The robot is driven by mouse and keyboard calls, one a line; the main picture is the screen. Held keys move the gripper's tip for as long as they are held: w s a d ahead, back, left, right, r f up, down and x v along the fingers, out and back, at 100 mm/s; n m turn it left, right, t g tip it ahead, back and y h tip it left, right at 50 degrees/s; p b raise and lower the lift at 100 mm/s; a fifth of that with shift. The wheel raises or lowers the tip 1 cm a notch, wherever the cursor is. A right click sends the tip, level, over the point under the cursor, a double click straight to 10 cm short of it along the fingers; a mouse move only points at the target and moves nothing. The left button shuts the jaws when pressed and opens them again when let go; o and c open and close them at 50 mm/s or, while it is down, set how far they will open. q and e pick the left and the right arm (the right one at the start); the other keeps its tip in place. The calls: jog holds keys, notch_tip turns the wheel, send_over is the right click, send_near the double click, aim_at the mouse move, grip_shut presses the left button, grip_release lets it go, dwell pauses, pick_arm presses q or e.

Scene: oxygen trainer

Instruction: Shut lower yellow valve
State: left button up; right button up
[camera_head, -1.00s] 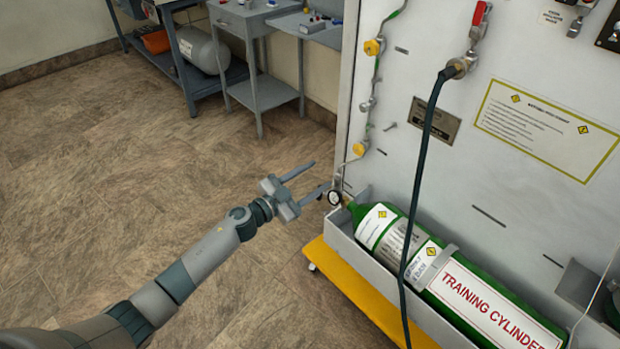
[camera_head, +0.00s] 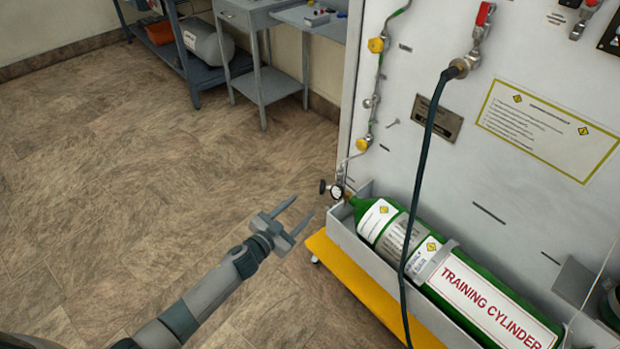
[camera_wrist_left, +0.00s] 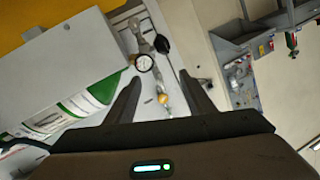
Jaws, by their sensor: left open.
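The lower yellow valve (camera_head: 362,144) is a small yellow knob on the thin pipe along the left edge of the white panel. A similar upper yellow valve (camera_head: 376,45) is higher on that pipe. My left gripper (camera_head: 304,205) is open and empty, left of and below the lower valve in the head view, apart from it. In the left wrist view a yellow knob (camera_wrist_left: 163,98) shows between the open fingers (camera_wrist_left: 160,76), beyond them; it appears to be the lower valve. My right gripper is not in view.
A green training cylinder (camera_head: 470,292) lies in a grey tray beside the panel's foot, with a round gauge or knob (camera_head: 337,191) at its neck near my left fingers. A dark hose (camera_head: 425,150) hangs in front of the panel. The floor (camera_head: 150,200) on the left is clear.

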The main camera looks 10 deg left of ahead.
pick_arm(q)
jog(key=s+a+f+n+g+y+p, duration=0.2)
jog(key=s+f+n+y, duration=0.1)
jog(key=s+f, duration=0.8)
jog(key=s+f+n+g, duration=0.1)
jog(key=s+f+g, duration=0.1)
jog(key=s+f, duration=0.3)
jog(key=s+f+n+g+y+p, duration=0.1)
jog(key=s+f+g, duration=0.2)
jog(key=s, duration=1.1)
jog(key=s+d+f+g+p, duration=0.1)
jog(key=s+f+g, duration=0.1)
jog(key=s+f, duration=0.7)
jog(key=shift+s+n+g+y, duration=0.3)
jog(key=shift+s+n+y, duration=0.05)
jog(key=shift+n+y, duration=0.05)
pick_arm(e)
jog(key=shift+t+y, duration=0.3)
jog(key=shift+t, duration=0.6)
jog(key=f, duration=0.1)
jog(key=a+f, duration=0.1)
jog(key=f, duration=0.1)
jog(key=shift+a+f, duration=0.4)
pick_arm(q)
jog(key=shift+c, duration=0.7)
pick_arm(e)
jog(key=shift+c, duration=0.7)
